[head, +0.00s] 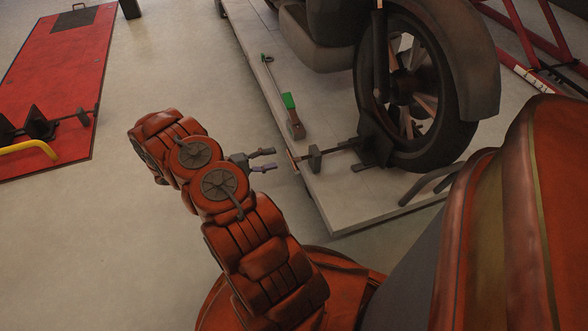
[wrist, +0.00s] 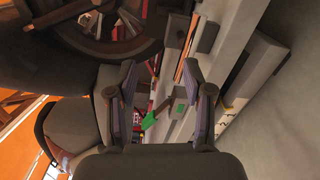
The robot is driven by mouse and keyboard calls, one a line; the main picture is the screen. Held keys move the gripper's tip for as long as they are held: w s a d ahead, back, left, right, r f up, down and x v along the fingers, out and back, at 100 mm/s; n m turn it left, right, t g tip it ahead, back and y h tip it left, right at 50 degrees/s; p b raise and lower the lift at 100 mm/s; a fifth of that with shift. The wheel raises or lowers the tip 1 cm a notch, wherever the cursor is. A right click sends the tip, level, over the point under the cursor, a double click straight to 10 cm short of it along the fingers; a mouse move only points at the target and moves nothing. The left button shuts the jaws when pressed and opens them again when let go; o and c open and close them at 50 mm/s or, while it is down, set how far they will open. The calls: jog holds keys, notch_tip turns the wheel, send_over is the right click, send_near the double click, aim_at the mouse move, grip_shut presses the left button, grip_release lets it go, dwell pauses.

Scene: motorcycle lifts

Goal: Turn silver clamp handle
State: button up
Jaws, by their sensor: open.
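The wheel clamp (head: 372,145) stands at the front wheel on the grey lift. A threaded rod runs left from it through a dark block (head: 315,158) to a thin bar-like handle (head: 293,161) at the lift's left edge. In the wrist view the handle shows as a slim bar (wrist: 184,55) just beyond the right fingertip, with the dark block (wrist: 208,36) behind it. My gripper (head: 268,159) is open and empty, a short gap left of the handle in the head view. In the wrist view both fingers of my gripper (wrist: 160,68) are spread apart, with nothing between them.
The motorcycle's front wheel (head: 460,133) stands beyond the clamp. A red lift (head: 55,75) is at the far left. The floor (head: 160,75) between the lifts is clear.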

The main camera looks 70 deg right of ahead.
aim_at(294, 159)
jog(key=shift+s+d+f+b, duration=0.65)
jog(key=shift+s+d+f, duration=0.1)
jog(key=shift+s+d, duration=0.3)
jog(key=shift+s+d+f+b, duration=0.65)
jog(key=shift+s+d+f, duration=0.1)
jog(key=shift+s+d, duration=0.3)
jog(key=shift+s+d+f+b, duration=0.7)
jog(key=shift+s+d, duration=0.25)
jog(key=shift+s, duration=0.2)
